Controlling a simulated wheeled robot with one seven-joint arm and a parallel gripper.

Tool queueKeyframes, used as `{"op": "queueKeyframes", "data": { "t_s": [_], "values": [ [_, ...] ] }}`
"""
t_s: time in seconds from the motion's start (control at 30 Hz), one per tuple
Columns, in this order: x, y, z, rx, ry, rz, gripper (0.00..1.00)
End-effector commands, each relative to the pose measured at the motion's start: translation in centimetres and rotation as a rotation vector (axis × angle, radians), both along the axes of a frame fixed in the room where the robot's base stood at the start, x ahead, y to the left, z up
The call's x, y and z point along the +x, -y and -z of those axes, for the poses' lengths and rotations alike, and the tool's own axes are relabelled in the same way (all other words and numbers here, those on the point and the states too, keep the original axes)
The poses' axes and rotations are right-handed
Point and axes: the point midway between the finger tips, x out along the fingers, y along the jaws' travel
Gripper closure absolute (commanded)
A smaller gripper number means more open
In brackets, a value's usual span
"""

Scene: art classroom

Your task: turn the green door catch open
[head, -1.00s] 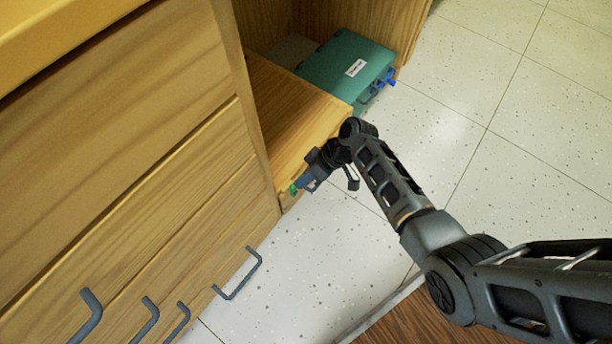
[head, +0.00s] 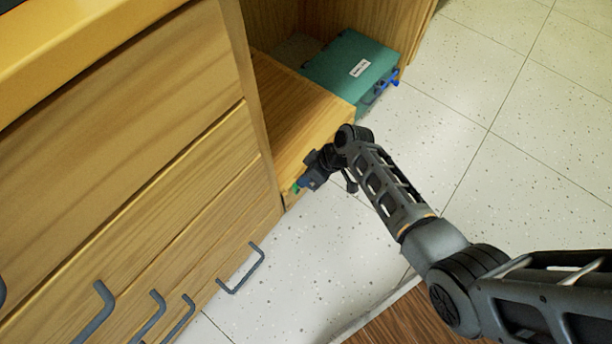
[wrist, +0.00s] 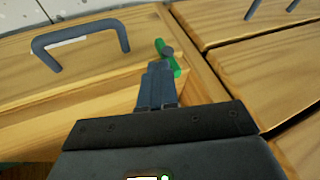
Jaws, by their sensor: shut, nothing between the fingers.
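The green door catch (wrist: 160,46) sits on the wooden front of a low cabinet, close to its edge, in the wrist view. It has a grey round hub and green arms. In the head view only a small green bit of the catch (head: 296,188) shows beside my gripper. My gripper (head: 302,184) is shut and empty, its fingertips right at the catch. In the wrist view the shut fingers (wrist: 158,70) overlap the lower green arm, which shows at their right side. I cannot tell whether they touch it.
A grey bar handle (wrist: 80,35) is on the same wooden front, left of the catch. Drawers with grey handles (head: 240,270) stand at the left in the head view. A teal case (head: 350,70) with a blue latch lies behind the low cabinet. Speckled floor (head: 500,170) is clear at right.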

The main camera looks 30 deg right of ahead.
Motion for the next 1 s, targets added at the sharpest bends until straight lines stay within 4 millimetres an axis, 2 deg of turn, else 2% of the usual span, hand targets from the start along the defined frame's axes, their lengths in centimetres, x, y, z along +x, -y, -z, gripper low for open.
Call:
{"op": "queueKeyframes", "data": {
  "t_s": [0.37,0.63,1.0],
  "values": [
    [-0.4,-0.9,-0.9,-0.163,0.053,-0.004,1.0],
    [-0.8,-2.1,-1.0,-0.399,0.131,-0.007,1.0],
    [-1.2,-3.8,-0.2,-0.726,0.241,-0.007,1.0]
  ]
}}
